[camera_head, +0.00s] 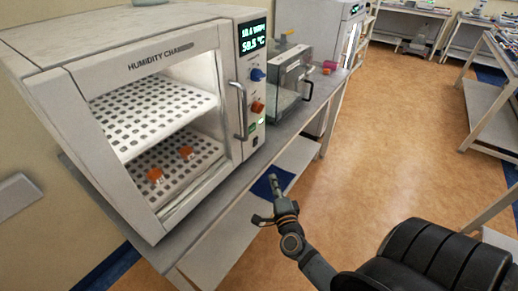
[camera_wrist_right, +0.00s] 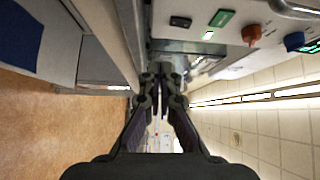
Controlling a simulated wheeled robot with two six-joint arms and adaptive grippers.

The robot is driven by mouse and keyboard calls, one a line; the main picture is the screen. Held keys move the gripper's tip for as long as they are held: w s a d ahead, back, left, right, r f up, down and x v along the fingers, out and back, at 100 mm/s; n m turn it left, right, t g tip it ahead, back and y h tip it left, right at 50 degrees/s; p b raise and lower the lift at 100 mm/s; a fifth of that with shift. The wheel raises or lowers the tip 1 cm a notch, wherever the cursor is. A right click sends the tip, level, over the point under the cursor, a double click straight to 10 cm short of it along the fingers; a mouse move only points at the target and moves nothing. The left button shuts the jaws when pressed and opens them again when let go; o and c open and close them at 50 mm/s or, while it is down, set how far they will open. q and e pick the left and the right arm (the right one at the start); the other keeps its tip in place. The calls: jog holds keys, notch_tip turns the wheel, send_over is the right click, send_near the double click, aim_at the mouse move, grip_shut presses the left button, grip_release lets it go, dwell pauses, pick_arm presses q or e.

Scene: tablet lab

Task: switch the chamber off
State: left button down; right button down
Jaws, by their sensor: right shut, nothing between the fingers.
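The humidity chamber (camera_head: 165,50) stands on the bench at the left with its door closed. Its display (camera_head: 252,45) is lit and shows a temperature. Below it on the front panel are a blue knob (camera_head: 257,74), an orange knob (camera_head: 257,107), a green switch (camera_head: 252,128) and a black switch (camera_head: 254,142). My left gripper is not in view.
Two orange-capped containers (camera_head: 155,175) (camera_head: 186,153) are on the chamber's lower shelf. The door handle (camera_head: 239,110) projects beside the panel. A glass-sided device (camera_head: 291,80) stands farther back on the bench. The floor (camera_head: 400,130) to the right is clear.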

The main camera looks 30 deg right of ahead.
jog(key=r, duration=0.1)
jog(key=r+m, duration=0.1)
jog(key=r+m+h, duration=0.1)
jog(key=shift+s+d+r, duration=0.1)
jog(key=shift+d+r, duration=0.2)
jog(key=shift+d, duration=0.05)
jog(key=p, duration=0.2)
send_near(256, 142)
jog(key=w+d, duration=0.3)
jog(key=d, duration=0.2)
jog(key=shift+w+a+r, duration=0.15)
jog(key=shift+w+a, duration=0.05)
jog(key=shift+w, duration=0.3)
jog(key=shift+w+a+r, duration=0.15)
jog(key=shift+w+r, duration=0.05)
jog(key=shift+w, duration=0.25)
jog(key=shift+w+a, duration=0.3)
jog(key=shift+w, duration=0.2)
jog(key=shift+r, duration=0.1)
